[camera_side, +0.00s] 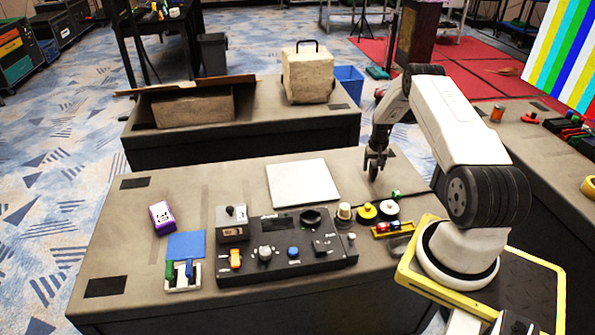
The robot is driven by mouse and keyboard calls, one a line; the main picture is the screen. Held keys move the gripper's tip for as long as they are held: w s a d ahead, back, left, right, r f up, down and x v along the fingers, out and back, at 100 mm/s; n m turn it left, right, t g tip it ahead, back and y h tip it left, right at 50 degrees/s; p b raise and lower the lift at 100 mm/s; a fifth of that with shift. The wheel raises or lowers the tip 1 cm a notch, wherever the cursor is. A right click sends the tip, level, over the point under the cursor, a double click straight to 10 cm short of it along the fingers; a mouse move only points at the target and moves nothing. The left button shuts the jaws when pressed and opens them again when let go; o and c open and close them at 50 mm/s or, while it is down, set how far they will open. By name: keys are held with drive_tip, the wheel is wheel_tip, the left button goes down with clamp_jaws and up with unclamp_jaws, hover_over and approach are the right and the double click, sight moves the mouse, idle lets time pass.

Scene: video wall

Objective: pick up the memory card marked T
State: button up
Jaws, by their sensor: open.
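My gripper (376,168) hangs pointing down over the right part of the near table, right of a flat white panel (303,183). It is open, with nothing seen between its fingers. No letter T is legible, so I cannot tell which thing is the memory card marked T. A small white holder (183,287) at the table's front left has green and blue upright pieces on it. A small tray (393,229) with red, yellow and blue pieces lies right of the dark control panel (287,266), below and apart from my gripper.
A purple box (161,217) and a blue square (186,245) lie at the left. Yellow (367,212) and white-topped (389,208) round pieces stand near the small tray. An open carton (193,107) and a beige bag (308,76) sit on the table behind.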

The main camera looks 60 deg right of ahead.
idle(0.3)
clamp_jaws()
drive_tip(key=shift+r, duration=0.1)
drive_tip(key=shift+r, duration=0.65)
drive_tip(key=s+a+r, duration=0.9)
drive_tip(key=a+r, duration=0.1)
drive_tip(key=r, duration=0.1)
drive_tip(key=shift+s+a+r, duration=0.2)
drive_tip(key=shift+s+r, duration=0.05)
idle(0.7)
